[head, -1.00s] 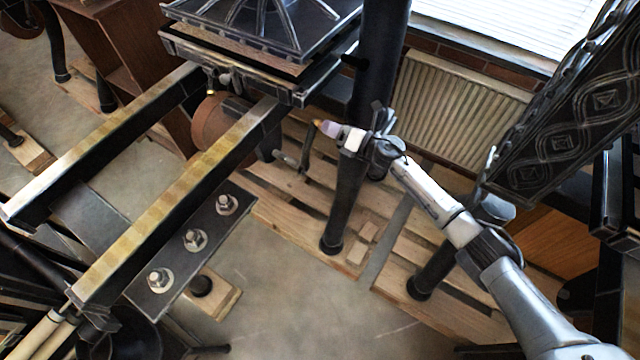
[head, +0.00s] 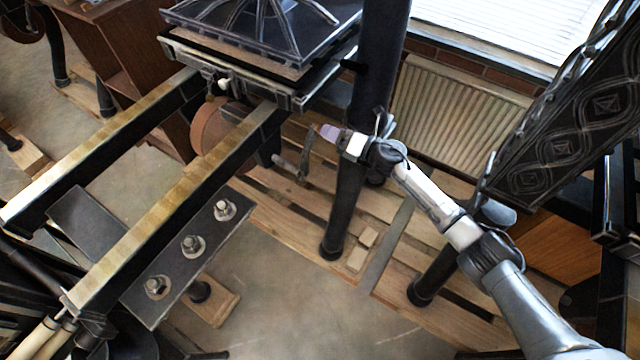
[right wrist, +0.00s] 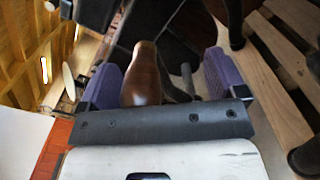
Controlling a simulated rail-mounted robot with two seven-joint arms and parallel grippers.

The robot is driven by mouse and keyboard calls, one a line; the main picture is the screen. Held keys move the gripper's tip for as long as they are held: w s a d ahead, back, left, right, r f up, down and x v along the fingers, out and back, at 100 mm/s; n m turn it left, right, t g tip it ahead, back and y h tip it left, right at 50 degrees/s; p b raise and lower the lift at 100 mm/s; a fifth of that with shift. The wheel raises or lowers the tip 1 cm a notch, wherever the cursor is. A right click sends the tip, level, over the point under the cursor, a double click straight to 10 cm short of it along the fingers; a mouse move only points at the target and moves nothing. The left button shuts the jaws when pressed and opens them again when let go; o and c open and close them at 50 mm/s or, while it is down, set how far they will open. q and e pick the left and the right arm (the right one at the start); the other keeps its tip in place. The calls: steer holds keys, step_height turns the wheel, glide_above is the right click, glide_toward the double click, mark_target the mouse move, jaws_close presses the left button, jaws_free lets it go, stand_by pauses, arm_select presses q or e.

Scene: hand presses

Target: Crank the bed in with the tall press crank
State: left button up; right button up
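The press crank (head: 305,158) is a thin dark bent arm beside the press's near post, under the end of the right rail. Its brown wooden handle (right wrist: 145,78) shows in the right wrist view. My right gripper (head: 328,132), with purple finger pads, is at the handle. In the right wrist view its fingers (right wrist: 163,80) stand wide apart with the handle between them, nearer the left pad, with no clear grip. In the head view the gripper hides the handle. The dark bed (head: 285,91) lies under the black ribbed platen (head: 262,28). My left gripper is not in view.
Two long rails (head: 165,195) run toward the lower left, bare on top. A dark vertical post (head: 345,200) stands close to my right gripper. A wooden pallet (head: 285,215) lies below. A radiator (head: 455,105) and an ornate black press part (head: 565,150) are at the right.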

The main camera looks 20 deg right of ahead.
steer(key=shift+o, duration=0.7)
steer(key=shift+a+r, duration=0.1)
steer(key=shift+a, duration=0.05)
steer(key=shift+s+d+r+p, duration=0.1)
steer(key=shift+s+d+p, duration=0.2)
steer(key=shift+s+d, duration=0.05)
steer(key=p+v, duration=0.1)
steer(key=v, duration=0.6)
steer(key=shift+p, duration=0.3)
